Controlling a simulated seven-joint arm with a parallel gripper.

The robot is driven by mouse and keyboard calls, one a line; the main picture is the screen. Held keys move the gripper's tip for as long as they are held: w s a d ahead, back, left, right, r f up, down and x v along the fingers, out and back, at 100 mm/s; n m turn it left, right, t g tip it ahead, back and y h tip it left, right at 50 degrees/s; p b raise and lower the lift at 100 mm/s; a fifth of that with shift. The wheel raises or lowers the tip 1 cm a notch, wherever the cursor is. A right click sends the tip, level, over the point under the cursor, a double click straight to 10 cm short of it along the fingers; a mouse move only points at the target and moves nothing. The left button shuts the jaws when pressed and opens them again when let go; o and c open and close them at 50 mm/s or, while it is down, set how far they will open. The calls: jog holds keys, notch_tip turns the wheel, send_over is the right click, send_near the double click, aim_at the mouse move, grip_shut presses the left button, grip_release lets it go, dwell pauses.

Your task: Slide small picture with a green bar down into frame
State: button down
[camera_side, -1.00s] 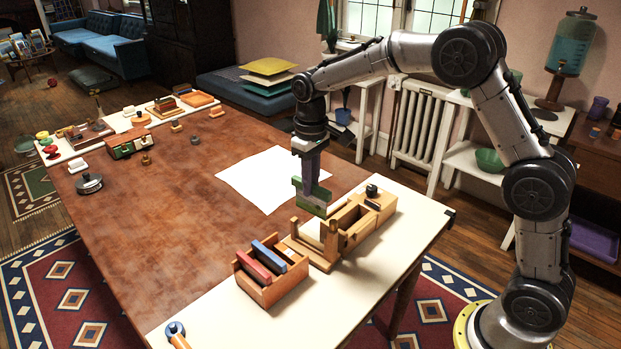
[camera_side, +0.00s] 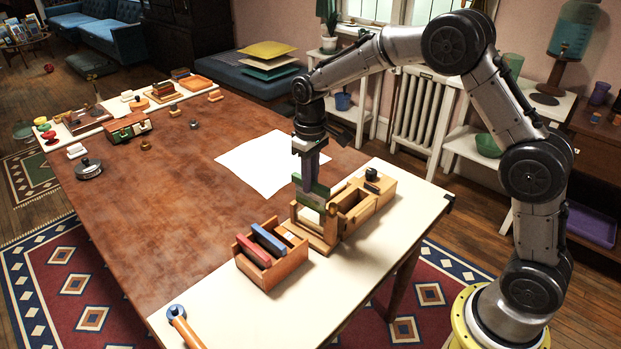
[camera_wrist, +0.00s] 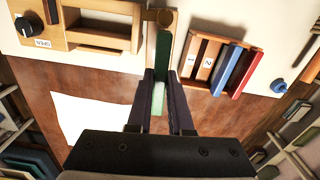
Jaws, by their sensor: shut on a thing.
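My gripper (camera_side: 313,184) is shut on the small picture with the green bar (camera_side: 320,190). It holds the picture upright by its top, with fingers on both sides. In the wrist view the green bar (camera_wrist: 162,62) runs between the two fingers (camera_wrist: 160,77). The wooden frame (camera_side: 331,226) stands upright on the white strip of the table. The picture's lower part is at the frame's opening, between its side posts. Whether its edges are inside the grooves cannot be told. In the wrist view the picture covers part of the frame.
A wooden rack (camera_side: 266,281) with a red and a blue picture stands close to the left of the frame. A wooden box with a black knob (camera_side: 371,174) adjoins it on the right. A blue-ended handle (camera_side: 178,314) lies in front. White paper (camera_side: 245,165) lies behind.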

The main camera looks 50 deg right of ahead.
aim_at(310, 209)
jog(key=shift+f, duration=0.55)
dwell(0.4)
jog(key=shift+f, duration=0.35)
jog(key=shift+f, duration=1.65)
jog(key=shift+f, duration=0.7)
jog(key=shift+f, duration=0.25)
jog(key=c, duration=0.7)
grip_release()
jog(key=shift+c, duration=0.2)
jog(key=shift+r, duration=0.15)
